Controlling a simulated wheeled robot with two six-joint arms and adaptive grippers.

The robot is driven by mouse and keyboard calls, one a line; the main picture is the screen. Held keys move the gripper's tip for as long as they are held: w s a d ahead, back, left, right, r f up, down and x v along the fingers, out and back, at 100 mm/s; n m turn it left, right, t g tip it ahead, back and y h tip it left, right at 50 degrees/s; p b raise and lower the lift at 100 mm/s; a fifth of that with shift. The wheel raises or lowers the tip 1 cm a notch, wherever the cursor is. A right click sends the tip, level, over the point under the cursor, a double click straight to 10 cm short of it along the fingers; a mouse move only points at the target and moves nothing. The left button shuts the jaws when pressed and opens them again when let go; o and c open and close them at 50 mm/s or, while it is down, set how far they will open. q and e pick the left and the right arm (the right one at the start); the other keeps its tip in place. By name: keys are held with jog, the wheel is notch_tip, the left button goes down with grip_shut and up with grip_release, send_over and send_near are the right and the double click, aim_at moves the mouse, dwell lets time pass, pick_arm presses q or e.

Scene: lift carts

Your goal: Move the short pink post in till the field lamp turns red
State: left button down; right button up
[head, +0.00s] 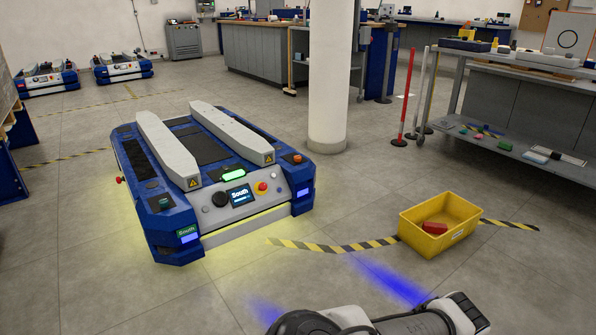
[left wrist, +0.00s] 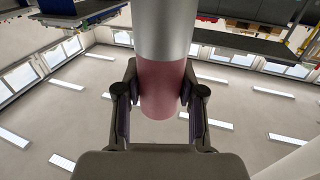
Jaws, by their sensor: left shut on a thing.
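My left gripper (left wrist: 160,82) is shut on the pink post (left wrist: 160,100) in the left wrist view, with a finger on each side of it. A silver-grey cylinder continues from the pink part toward the top of that view. In the head view the blue and grey lift cart marked South (head: 215,175) stands left of centre. A green lamp strip (head: 233,175) is lit on its front, and yellow light glows on the floor around it. I cannot tell which of these is the field lamp. The held post and my right gripper do not show in the head view.
A yellow crate (head: 412,233) with a red item inside stands on the floor at right, by black-and-yellow tape. A white pillar (head: 328,80), red post (head: 405,100) and grey shelf trolley (head: 465,138) stand farther back. Floor between cart and crate is clear apart from tape.

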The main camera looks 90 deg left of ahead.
pick_arm(q)
jog(key=shift+s+a+r, duration=0.1)
jog(key=shift+s+a, duration=0.4)
jog(key=shift+a, duration=0.3)
jog(key=shift+s+a, duration=0.45)
jog(key=shift+a, duration=0.45)
jog(key=shift+s+a, duration=0.55)
jog(key=shift+a, duration=0.25)
jog(key=shift+s+a, duration=0.5)
jog(key=shift+a, duration=0.4)
jog(key=shift+s+a+b, duration=0.2)
jog(key=shift+s+a, duration=0.35)
jog(key=shift+a, duration=0.25)
jog(key=shift+s+a+b, duration=0.2)
jog(key=shift+s+a, duration=0.3)
jog(key=shift+a, duration=0.4)
